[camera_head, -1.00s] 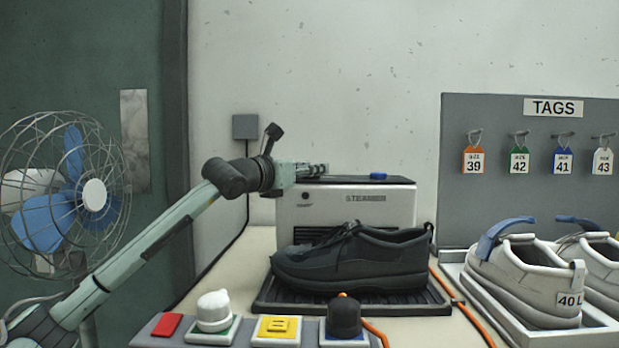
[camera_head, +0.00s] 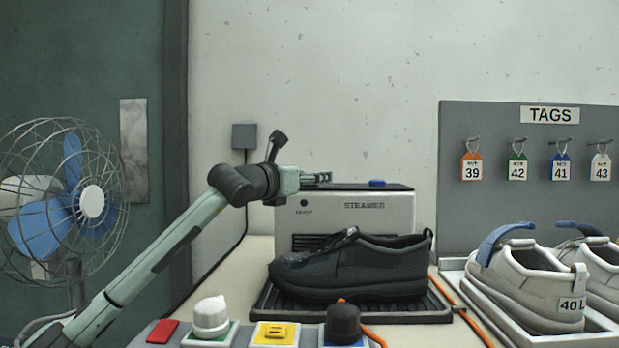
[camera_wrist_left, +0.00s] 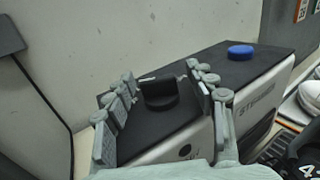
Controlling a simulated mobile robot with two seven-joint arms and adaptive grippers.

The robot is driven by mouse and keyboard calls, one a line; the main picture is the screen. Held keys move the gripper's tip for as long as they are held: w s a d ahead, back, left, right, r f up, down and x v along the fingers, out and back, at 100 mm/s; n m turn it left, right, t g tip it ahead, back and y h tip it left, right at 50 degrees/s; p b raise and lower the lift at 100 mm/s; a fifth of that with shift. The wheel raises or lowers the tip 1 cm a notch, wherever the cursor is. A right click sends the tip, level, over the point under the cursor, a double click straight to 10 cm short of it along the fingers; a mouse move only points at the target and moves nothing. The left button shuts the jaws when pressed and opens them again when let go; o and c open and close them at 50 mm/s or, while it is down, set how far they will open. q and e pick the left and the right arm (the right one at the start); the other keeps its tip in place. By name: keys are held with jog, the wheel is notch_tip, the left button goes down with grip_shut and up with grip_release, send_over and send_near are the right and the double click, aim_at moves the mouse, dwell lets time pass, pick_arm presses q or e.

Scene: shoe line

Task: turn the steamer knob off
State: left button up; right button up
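The steamer (camera_head: 345,215) is a light box with a dark top, standing behind a black shoe. In the left wrist view its dark top (camera_wrist_left: 215,75) carries a black knob (camera_wrist_left: 158,94) and a round blue button (camera_wrist_left: 240,50). My left gripper (camera_wrist_left: 160,76) is open over the steamer top, one finger on each side of the black knob. I cannot tell whether the fingers touch it. In the head view the left gripper (camera_head: 322,178) is at the steamer's top left and the black knob cannot be made out. My right gripper is not in view.
The black shoe (camera_head: 350,268) sits on a dark tray in front of the steamer. A button panel (camera_head: 160,333) is at the front, a fan (camera_head: 65,200) at left. White shoes (camera_head: 525,285) and the tag board (camera_head: 520,210) are at right.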

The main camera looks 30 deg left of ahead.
pick_arm(q)
jog(key=s, duration=1.2)
jog(key=shift+d, duration=0.2)
dwell(0.4)
